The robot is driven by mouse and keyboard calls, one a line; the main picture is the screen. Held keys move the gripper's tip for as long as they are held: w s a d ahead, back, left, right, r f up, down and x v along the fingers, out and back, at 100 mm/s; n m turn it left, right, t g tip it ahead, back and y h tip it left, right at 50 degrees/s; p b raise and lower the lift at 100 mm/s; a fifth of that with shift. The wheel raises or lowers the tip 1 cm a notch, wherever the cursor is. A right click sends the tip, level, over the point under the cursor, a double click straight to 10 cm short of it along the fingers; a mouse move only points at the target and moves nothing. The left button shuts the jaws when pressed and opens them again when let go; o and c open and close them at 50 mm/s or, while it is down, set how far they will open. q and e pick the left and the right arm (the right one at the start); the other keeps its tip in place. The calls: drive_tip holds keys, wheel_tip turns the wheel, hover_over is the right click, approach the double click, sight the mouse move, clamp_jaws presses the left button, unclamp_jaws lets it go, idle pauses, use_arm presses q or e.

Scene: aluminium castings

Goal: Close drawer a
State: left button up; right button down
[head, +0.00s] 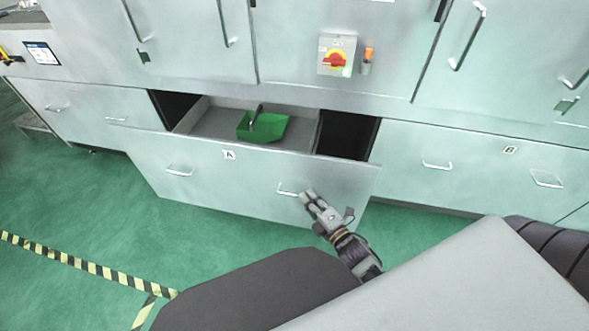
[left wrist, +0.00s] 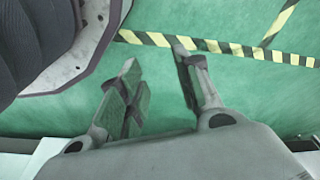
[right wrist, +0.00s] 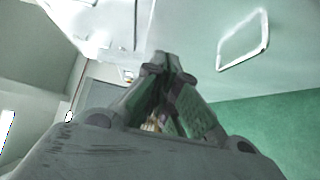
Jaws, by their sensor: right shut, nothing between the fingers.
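Drawer a (head: 235,178) is pulled out of the cabinet in the head view, with a label on its front and two bar handles. A green scoop-like tray (head: 263,127) lies inside it. My right gripper (head: 307,195) is shut and empty, close to the drawer's right handle (head: 287,190); I cannot tell whether it touches the front. In the right wrist view its fingertips (right wrist: 165,62) are together, and a handle (right wrist: 243,40) shows to their right. My left gripper (left wrist: 158,80) is open and empty above the green floor, in the left wrist view only.
A closed drawer labelled B (head: 480,165) is to the right of drawer a. A switch box with a red knob (head: 336,58) is on the cabinet above. Striped floor tape (head: 80,263) runs at lower left. The green floor in front is clear.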

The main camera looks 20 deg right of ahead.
sight(287, 159)
drive_tip(key=shift+w, duration=0.1)
